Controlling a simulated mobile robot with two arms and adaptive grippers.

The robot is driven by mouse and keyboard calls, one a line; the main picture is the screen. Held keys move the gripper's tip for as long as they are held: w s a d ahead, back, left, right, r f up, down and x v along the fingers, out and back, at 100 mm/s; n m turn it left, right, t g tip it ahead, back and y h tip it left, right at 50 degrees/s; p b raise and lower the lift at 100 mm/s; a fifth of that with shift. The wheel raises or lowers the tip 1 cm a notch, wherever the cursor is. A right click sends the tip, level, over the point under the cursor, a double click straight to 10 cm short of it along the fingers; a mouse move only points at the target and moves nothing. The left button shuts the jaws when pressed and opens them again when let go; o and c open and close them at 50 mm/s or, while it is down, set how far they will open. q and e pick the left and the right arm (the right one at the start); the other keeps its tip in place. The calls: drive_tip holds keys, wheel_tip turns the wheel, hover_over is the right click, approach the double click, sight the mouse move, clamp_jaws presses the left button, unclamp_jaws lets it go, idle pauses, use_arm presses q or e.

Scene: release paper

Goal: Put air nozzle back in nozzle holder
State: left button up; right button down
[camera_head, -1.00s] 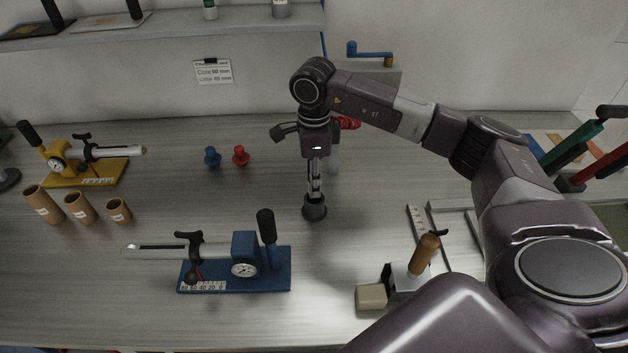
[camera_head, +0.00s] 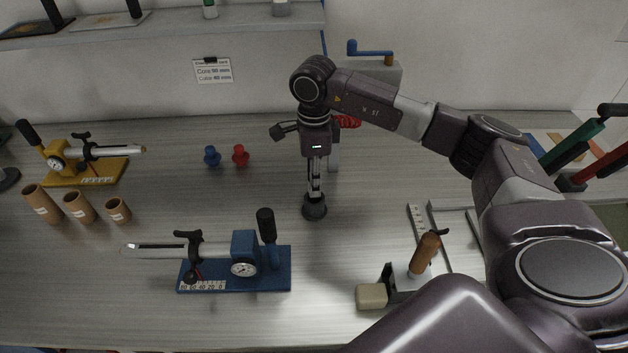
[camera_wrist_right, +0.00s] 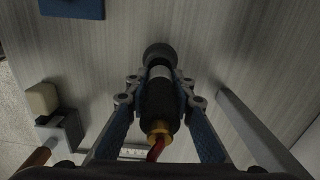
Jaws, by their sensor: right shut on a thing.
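The air nozzle (camera_wrist_right: 158,105) has a black body with a silver band, a brass fitting and a red hose. My right gripper (camera_head: 315,185) is shut on it and points down; its fingers (camera_wrist_right: 160,88) lie on both sides of the nozzle. A dark round cup, seemingly the nozzle holder (camera_head: 314,208), is directly under the gripper on the table; it also shows at the nozzle's far end in the wrist view (camera_wrist_right: 159,54). Whether the tip is inside the cup is hidden. My left gripper is not in view.
A blue gauge device (camera_head: 240,270) stands front left of the gripper. Blue (camera_head: 212,157) and red (camera_head: 240,156) knobs lie behind. A tool with a brown handle (camera_head: 425,252) and a cream block (camera_head: 371,296) are front right. The table around the cup is clear.

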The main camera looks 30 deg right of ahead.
drive_tip(key=shift+f+b, duration=1.35)
drive_tip(key=shift+f, duration=0.2)
idle(0.5)
drive_tip(key=shift+r, duration=0.3)
drive_tip(key=shift+r+p, duration=0.8)
drive_tip(key=shift+r, duration=0.2)
drive_tip(key=shift+b, duration=0.3)
idle(1.0)
drive_tip(key=shift+f+b, duration=0.9)
drive_tip(key=shift+f, duration=0.35)
drive_tip(key=c, duration=1.6)
unclamp_jaws()
wheel_tip(320, 180, up, 12)
